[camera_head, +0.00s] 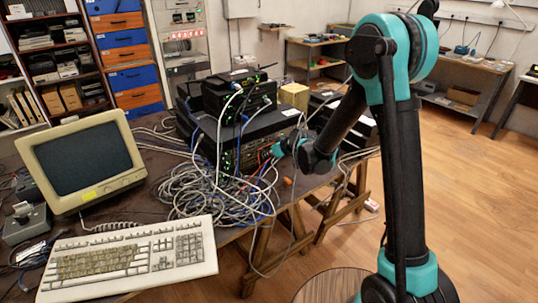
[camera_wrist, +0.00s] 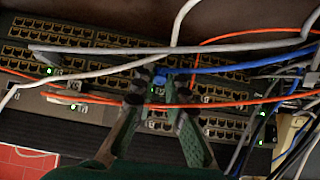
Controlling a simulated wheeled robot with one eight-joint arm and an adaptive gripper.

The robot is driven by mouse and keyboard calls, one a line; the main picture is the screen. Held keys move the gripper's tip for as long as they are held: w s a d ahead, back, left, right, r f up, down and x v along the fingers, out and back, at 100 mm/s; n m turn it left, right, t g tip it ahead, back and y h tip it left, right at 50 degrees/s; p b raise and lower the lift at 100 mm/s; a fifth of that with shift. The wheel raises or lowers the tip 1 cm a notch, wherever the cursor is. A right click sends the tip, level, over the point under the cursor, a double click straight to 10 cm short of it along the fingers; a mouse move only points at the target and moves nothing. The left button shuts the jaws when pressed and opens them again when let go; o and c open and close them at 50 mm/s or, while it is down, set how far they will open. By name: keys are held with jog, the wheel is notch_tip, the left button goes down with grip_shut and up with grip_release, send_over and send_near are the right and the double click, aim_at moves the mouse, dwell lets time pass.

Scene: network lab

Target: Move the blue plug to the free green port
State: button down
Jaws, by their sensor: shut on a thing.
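In the wrist view, my gripper (camera_wrist: 160,82) reaches in among the cables at a rack of port rows. Its two fingers are shut on the blue plug (camera_wrist: 159,80), which shows as a small blue patch between the tips, with a blue cable (camera_wrist: 235,70) running off right. I cannot tell whether the plug sits in a port. Several small green lights show on the port panel (camera_wrist: 105,85), one of them (camera_wrist: 152,113) between my fingers; which marks the free port is unclear. In the head view, my gripper (camera_head: 277,150) is at the front of the equipment stack.
Orange (camera_wrist: 80,95) and white (camera_wrist: 100,72) cables cross the panel near my fingers. In the head view, a tangle of cables (camera_head: 205,190) lies on the table before the network stack (camera_head: 250,130). A keyboard (camera_head: 135,257) and an old monitor (camera_head: 85,160) stand left. Floor at right is clear.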

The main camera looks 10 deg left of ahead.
jog(key=shift+w+a, duration=0.2)
jog(key=shift+a, duration=0.05)
dwell(0.3)
jog(key=c, duration=1.5)
grip_release()
jog(key=shift+o, duration=0.2)
jog(key=shift+d+r, duration=0.1)
jog(key=v, duration=1.1)
jog(key=shift+s+d+r, duration=0.2)
jog(key=shift+r, duration=0.05)
jog(key=s+d+f+m+h, duration=0.2)
jog(key=s+d+m, duration=0.1)
jog(key=s+d, duration=0.4)
jog(key=s+d+f+m+g+h, duration=0.1)
jog(key=s+d+f+m+h, duration=0.1)
jog(key=s+d, duration=0.6)
jog(key=s+d+f+m+g+h, duration=0.1)
jog(key=s+d+f+m+h, duration=0.2)
jog(key=s+d, duration=0.5)
jog(key=d+m, duration=0.1)
jog(key=d, duration=0.8)
jog(key=shift+s+d+m+h, duration=0.25)
jog(key=shift+m+h, duration=0.05)
jog(key=shift+m, duration=0.1)
